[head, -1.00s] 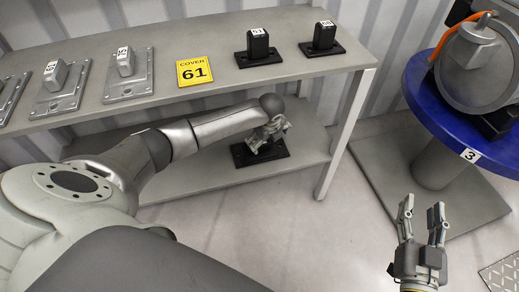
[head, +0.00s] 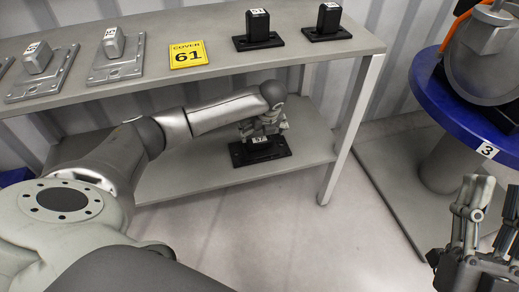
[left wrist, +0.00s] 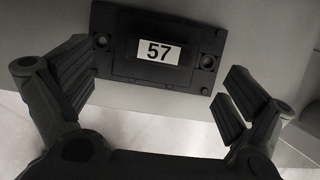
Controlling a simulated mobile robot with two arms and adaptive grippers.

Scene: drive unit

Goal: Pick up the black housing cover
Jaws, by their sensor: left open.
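A black housing cover (head: 275,153) with a flat flanged base lies on the lower shelf in the head view. Its white label reads 57 in the left wrist view, where the cover (left wrist: 125,64) shows a raised block and holes at both ends of its base. My left gripper (head: 263,128) is just above the cover and partly hides its block. In the left wrist view the open fingers (left wrist: 160,88) are spread to either side of the cover, with nothing between them. My right gripper (head: 495,203) is open and empty at the right edge of the head view.
The upper shelf (head: 215,78) overhangs the lower shelf (head: 190,178). On it are two black covers (head: 257,32) (head: 327,24), several grey covers (head: 117,60) and a yellow "COVER 61" sign (head: 188,54). A shelf leg (head: 352,130) stands right of my left gripper. A blue round table (head: 440,90) is at right.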

